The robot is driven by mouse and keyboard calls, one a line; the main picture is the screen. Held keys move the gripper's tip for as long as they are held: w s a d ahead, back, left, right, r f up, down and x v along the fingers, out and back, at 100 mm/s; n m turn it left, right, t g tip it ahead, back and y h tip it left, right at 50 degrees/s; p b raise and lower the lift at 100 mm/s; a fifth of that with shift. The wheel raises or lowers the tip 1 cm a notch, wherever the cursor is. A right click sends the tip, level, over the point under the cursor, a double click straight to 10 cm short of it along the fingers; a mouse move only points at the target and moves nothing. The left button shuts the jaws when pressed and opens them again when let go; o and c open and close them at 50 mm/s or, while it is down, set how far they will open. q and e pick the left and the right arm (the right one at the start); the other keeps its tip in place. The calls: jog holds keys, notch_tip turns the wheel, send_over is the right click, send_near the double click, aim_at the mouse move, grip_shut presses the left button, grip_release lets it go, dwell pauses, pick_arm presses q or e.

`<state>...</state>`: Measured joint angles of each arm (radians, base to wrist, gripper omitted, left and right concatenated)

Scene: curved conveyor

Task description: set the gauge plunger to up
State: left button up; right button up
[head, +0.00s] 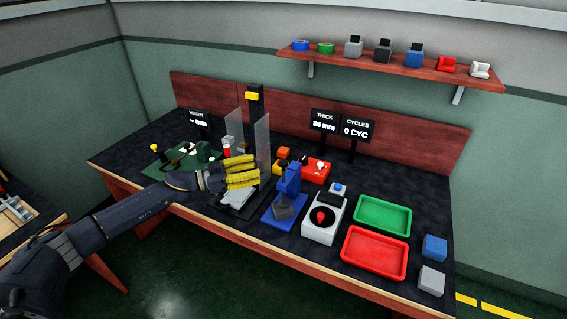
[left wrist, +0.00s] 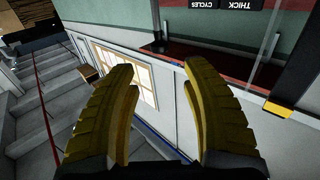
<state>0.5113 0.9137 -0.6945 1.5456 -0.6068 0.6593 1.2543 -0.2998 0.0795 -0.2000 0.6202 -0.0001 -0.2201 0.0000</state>
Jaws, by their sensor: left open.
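A black upright column (head: 256,108) with a yellow block (head: 251,96) near its top stands between clear panels (head: 262,140) at the middle back of the bench. The yellow block also shows at the right of the left wrist view (left wrist: 279,109). My left gripper (head: 256,170) has yellow fingers and is open in front of this column; in the left wrist view (left wrist: 160,66) nothing is between its fingers. I cannot tell which part is the gauge plunger. My right gripper is not in view.
Displays read HEIGHT (head: 198,116), THICK (head: 324,121) with 36 mm, and CYCLES (head: 356,129) with 0 CYC. A white box with a red knob (head: 320,217), a green tray (head: 383,200) and a red tray (head: 346,255) are at the right.

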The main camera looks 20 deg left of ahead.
aim_at(284, 162)
pick_arm(q)
jog(key=x, duration=1)
grip_shut()
dwell(0.4)
